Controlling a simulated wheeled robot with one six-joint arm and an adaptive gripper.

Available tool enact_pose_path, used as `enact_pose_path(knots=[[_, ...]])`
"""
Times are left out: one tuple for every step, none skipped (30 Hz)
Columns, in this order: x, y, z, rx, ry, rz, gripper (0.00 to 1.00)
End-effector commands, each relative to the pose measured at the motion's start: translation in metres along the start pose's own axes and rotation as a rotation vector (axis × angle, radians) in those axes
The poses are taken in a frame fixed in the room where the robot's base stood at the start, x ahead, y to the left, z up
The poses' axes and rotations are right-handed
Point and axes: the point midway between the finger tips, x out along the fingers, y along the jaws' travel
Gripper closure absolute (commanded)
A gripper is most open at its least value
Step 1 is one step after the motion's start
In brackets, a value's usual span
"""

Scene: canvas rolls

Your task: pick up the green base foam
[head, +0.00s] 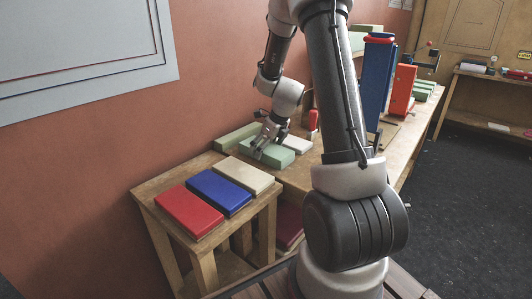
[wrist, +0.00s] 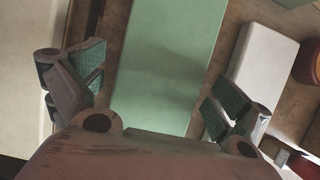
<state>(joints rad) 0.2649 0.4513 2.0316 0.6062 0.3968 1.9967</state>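The green base foam (head: 270,153) is a pale green block lying flat on the wooden table, in the middle of the head view. My gripper (head: 263,149) is just above it. In the wrist view the green foam (wrist: 170,60) fills the centre, between the two open fingers of my gripper (wrist: 160,95). The fingers stand apart on either side of the foam, with a visible gap on each side. Nothing is held.
A small wooden table holds red (head: 190,211), blue (head: 219,191) and cream (head: 243,175) blocks. A white block (head: 297,144) lies right of the foam and a longer green block (head: 236,136) behind it. A tall blue panel (head: 376,85) stands farther right.

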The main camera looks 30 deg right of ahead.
Motion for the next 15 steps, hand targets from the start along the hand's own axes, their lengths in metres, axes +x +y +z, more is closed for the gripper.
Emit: enact_pose_path(knots=[[-0.0001, 0.0000, 0.0000, 0.000, 0.000, 0.000, 0.09], [-0.0001, 0.0000, -0.0001, 0.000, 0.000, 0.000, 0.15], [-0.0002, 0.0001, -0.0001, 0.000, 0.000, 0.000, 0.22], [-0.0002, 0.0001, -0.0001, 0.000, 0.000, 0.000, 0.27], [-0.0002, 0.0001, -0.0001, 0.000, 0.000, 0.000, 0.33], [-0.0002, 0.0001, -0.0001, 0.000, 0.000, 0.000, 0.40], [-0.0002, 0.0001, -0.0001, 0.000, 0.000, 0.000, 0.46], [-0.0002, 0.0001, -0.0001, 0.000, 0.000, 0.000, 0.49], [-0.0002, 0.0001, -0.0001, 0.000, 0.000, 0.000, 0.49], [-0.0002, 0.0001, -0.0001, 0.000, 0.000, 0.000, 0.49], [-0.0002, 0.0001, -0.0001, 0.000, 0.000, 0.000, 0.49], [-0.0002, 0.0001, -0.0001, 0.000, 0.000, 0.000, 0.49], [-0.0002, 0.0001, -0.0001, 0.000, 0.000, 0.000, 0.49], [-0.0002, 0.0001, -0.0001, 0.000, 0.000, 0.000, 0.49], [-0.0005, 0.0001, 0.0000, -0.001, 0.000, 0.000, 0.49]])
